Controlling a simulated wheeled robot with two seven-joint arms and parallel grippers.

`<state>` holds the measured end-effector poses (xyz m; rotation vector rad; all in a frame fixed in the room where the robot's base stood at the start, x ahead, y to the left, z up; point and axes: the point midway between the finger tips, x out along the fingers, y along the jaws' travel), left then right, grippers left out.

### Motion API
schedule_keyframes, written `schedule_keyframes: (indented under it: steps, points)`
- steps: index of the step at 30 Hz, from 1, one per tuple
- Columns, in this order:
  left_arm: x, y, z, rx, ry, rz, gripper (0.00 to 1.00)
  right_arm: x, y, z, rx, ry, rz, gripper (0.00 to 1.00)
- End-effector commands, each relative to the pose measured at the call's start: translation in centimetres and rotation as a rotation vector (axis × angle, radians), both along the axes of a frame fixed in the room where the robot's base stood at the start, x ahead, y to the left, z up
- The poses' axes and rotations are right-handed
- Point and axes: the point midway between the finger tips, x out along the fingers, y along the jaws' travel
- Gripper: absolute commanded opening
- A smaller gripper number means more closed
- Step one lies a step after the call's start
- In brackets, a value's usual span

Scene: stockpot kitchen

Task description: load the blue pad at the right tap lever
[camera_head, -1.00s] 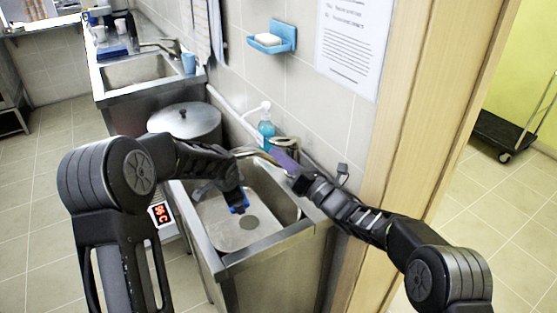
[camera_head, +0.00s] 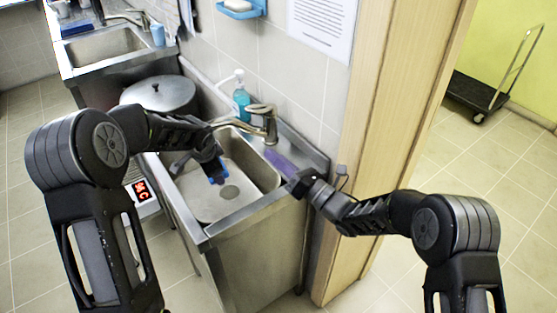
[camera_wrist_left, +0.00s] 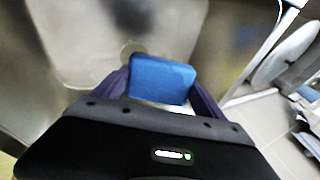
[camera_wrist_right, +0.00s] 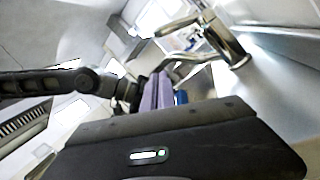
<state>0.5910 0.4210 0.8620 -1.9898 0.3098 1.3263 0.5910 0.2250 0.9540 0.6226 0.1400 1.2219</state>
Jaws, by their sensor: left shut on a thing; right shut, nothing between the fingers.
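The tap (camera_head: 262,125) stands behind the near sink, with its lever (camera_head: 261,108) on top and its spout out over the basin. It also shows in the right wrist view (camera_wrist_right: 232,50). My left gripper (camera_head: 213,170) is shut on the blue pad (camera_head: 219,181), over the basin and left of the tap. In the left wrist view the blue pad (camera_wrist_left: 162,79) sits between the purple fingers. My right gripper (camera_head: 275,157) is shut and empty, just below and in front of the tap, apart from the lever.
The near sink (camera_head: 254,207) has a bare basin floor with a drain. A soap bottle (camera_head: 241,97) stands behind it, left of the tap. A lidded pot (camera_head: 158,92) stands farther left.

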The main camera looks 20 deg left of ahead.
Motion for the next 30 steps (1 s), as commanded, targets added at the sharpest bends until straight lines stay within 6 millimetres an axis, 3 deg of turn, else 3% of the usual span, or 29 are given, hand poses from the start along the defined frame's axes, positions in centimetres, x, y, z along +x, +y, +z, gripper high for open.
schedule_keyframes:
  steps: [4, 12, 17, 20, 25, 27, 30]
  points:
    - [0.0, 0.0, 0.0, 0.0, 0.0, 0.0, 0.49, -0.4, -1.0, -0.2, 0.0, -0.001, 0.0, 0.0]
    - [0.0, 0.0, 0.0, 0.0, 0.0, 0.0, 0.49, -0.5, -1.1, -0.3, 0.0, 0.0, 0.0, 0.0]
    - [0.0, 0.0, 0.0, 0.0, 0.0, 0.0, 0.49, -0.4, -1.0, 0.2, 0.003, -0.007, 0.001, 0.12]
    - [0.0, 0.0, 0.0, 0.0, 0.0, 0.0, 0.49, -0.4, -0.8, 1.6, 0.017, -0.022, 0.003, 0.2]
    - [0.0, 0.0, 0.0, 0.0, 0.0, 0.0, 0.49, -0.4, -0.1, 7.0, 0.086, 0.0, -0.012, 0.34]
    - [0.0, 0.0, 0.0, 0.0, 0.0, 0.0, 0.49, -0.1, 0.3, 9.4, 0.149, 0.158, -0.015, 0.37]
    - [0.0, 0.0, 0.0, 0.0, 0.0, 0.0, 0.49, 0.2, 0.8, 10.9, 0.241, 0.424, -0.01, 0.37]
